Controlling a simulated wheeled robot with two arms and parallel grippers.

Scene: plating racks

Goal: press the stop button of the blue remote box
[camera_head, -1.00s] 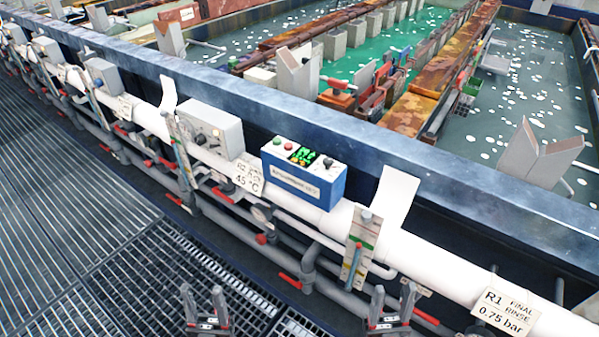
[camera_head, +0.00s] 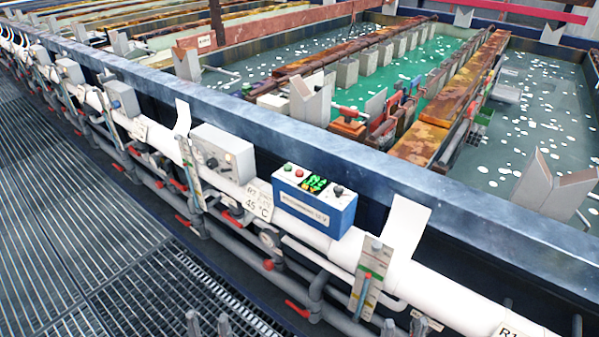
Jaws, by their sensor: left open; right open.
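The blue remote box (camera_head: 312,212) sits on the white pipe along the tank's front side, right of the picture's middle. On its pale top are a green button (camera_head: 288,167), a red button (camera_head: 299,173), a lit green display (camera_head: 315,184) and a dark knob (camera_head: 339,190). Which button is marked stop is too small to read. My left gripper (camera_head: 208,326) and my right gripper (camera_head: 404,328) show only as fingertips at the bottom edge. Both are open and empty, well below the box in the picture and apart from it.
A grey control box (camera_head: 224,152) stands left of the blue box, with a 45 °C label (camera_head: 259,199) between them. A white upright plate (camera_head: 404,227) and a gauge board (camera_head: 372,273) are to the right. Red-handled valves line the pipes below. Liquid-filled tanks lie behind the rim.

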